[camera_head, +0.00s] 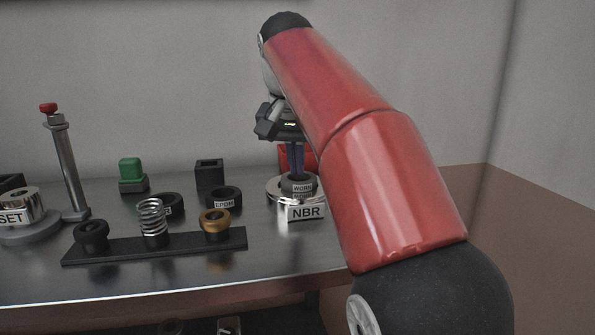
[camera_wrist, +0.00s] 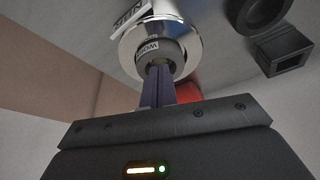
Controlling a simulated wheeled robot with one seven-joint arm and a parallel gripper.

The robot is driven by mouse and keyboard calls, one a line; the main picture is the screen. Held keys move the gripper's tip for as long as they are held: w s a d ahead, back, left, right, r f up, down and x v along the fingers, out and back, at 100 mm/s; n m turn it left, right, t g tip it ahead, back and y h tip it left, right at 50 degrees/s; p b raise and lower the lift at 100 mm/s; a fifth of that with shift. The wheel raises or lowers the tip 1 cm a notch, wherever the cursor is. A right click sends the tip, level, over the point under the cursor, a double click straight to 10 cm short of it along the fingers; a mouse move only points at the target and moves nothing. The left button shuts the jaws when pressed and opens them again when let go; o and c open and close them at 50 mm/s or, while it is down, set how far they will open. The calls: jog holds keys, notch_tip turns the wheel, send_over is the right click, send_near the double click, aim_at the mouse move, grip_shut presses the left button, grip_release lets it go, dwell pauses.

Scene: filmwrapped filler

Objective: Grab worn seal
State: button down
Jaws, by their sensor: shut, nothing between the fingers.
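The worn seal is a dark grey ring (camera_head: 302,188) with a "WORN" label. It sits in a shiny round metal seat (camera_head: 275,193) with an "NBR" plate (camera_head: 306,212) in front. In the wrist view the worn seal (camera_wrist: 148,48) is at the top centre, inside the bright metal ring (camera_wrist: 193,42). My gripper (camera_head: 296,172) points down over the seal. Its fingers are together, with the tips (camera_wrist: 160,70) at the seal's central opening. I cannot tell whether the tips are inside the opening or just above it. The fingers hide part of the opening.
A black rack (camera_head: 150,246) holds a black ring, a spring (camera_head: 152,218) and a bronze ring (camera_head: 215,221). Dark rings, one labelled "EPDM" (camera_head: 225,196), a black square block (camera_head: 209,176) and a green button (camera_head: 131,170) stand behind. A red object (camera_wrist: 188,92) is close behind the seat.

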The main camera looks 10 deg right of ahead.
jog(key=shift+x, duration=1)
jog(key=s+a, duration=0.1)
jog(key=s, duration=0.1)
jog(key=s+b, duration=0.1)
jog(key=s, duration=0.1)
jog(key=s+a+b, duration=0.1)
jog(key=shift+s+a+f, duration=0.2)
jog(key=shift+s+a, duration=0.1)
jog(key=shift+s, duration=0.1)
jog(key=shift+s+a, duration=0.2)
jog(key=shift+a, duration=0.05)
jog(key=shift+d+r, duration=0.1)
jog(key=shift+d, duration=0.05)
jog(key=shift+r, duration=0.15)
